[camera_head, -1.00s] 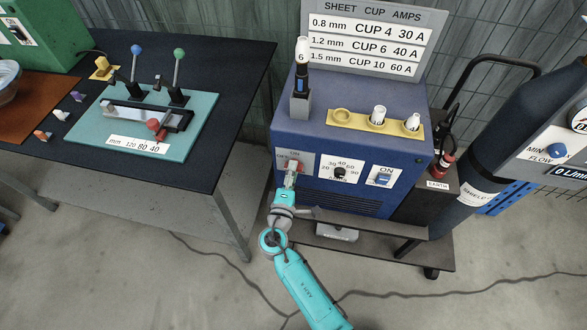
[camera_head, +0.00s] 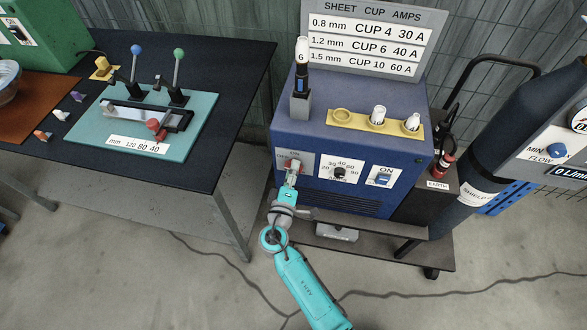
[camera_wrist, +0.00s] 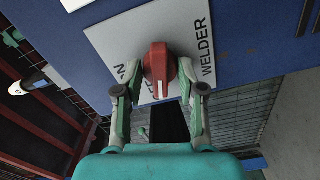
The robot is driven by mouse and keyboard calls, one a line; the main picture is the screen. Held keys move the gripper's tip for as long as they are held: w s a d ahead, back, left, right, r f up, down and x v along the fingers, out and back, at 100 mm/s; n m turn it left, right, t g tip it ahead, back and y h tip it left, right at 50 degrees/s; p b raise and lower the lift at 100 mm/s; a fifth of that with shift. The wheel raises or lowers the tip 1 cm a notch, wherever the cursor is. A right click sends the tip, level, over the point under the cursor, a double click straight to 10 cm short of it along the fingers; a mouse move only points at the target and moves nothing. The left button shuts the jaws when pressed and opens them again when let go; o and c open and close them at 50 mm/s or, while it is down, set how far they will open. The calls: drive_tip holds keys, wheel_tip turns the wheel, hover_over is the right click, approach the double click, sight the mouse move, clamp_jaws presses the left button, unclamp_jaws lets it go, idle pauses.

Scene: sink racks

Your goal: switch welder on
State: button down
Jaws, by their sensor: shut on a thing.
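The welder (camera_head: 350,150) is a blue box on a cart, in the middle of the head view. Its red rotary switch (camera_wrist: 160,68) sits on a white plate (camera_wrist: 115,37) marked WELDER, seen tilted in the wrist view. The ON and OFF lettering is partly covered by the knob and fingers. My gripper (camera_head: 291,170) is at this plate on the welder's front left. In the wrist view, the fingers of my gripper (camera_wrist: 160,88) are on either side of the knob, closed on it. In the head view the knob is mostly hidden by my gripper.
A current dial (camera_head: 340,173) and a blue ON switch (camera_head: 383,177) are right of the plate. A yellow cup rack (camera_head: 358,121) and a torch (camera_head: 301,80) stand on top. A dark gas cylinder (camera_head: 490,150) is at right. A dark workbench (camera_head: 225,110) is at left.

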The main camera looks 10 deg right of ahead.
drive_tip(key=m, duration=0.7)
drive_tip(key=c, duration=1)
unclamp_jaws()
drive_tip(key=shift+c, duration=0.2)
drive_tip(key=shift+s, duration=0.1)
drive_tip(key=shift+v, duration=2.45)
